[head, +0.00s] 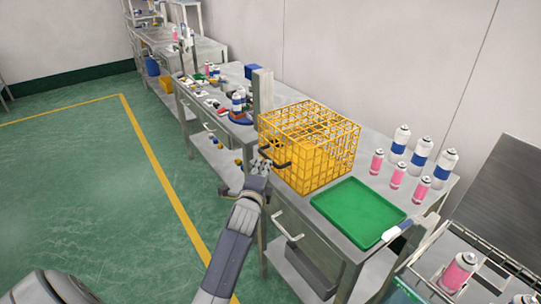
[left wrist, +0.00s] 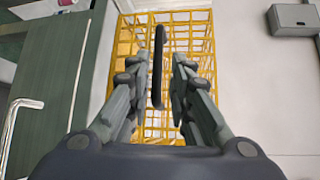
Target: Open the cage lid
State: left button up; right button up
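The yellow wire cage (head: 325,150) stands on the metal bench with its barred lid lying flat on top, shut. A black handle (head: 275,158) is on the cage's left front side. My left gripper (head: 262,163) is at this handle. In the left wrist view, the black handle (left wrist: 158,68) stands upright between the two spread fingers of my left gripper (left wrist: 162,80). The fingers look apart from the handle, and the yellow bars of the cage (left wrist: 190,38) lie behind it. My right gripper is not in view.
A green tray (head: 358,211) lies right of the cage. Several pink and blue-banded cans (head: 398,175) stand behind the tray. A post (head: 262,92) rises left of the cage. A rack with a pink can (head: 457,272) is at the lower right. The green floor at left is clear.

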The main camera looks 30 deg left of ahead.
aim_at(267, 156)
pick_arm(q)
jog(key=x, duration=0.8)
jog(key=shift+f, duration=0.1)
jog(key=shift+w+f, duration=0.1)
jog(key=shift+w, duration=0.15)
grip_shut()
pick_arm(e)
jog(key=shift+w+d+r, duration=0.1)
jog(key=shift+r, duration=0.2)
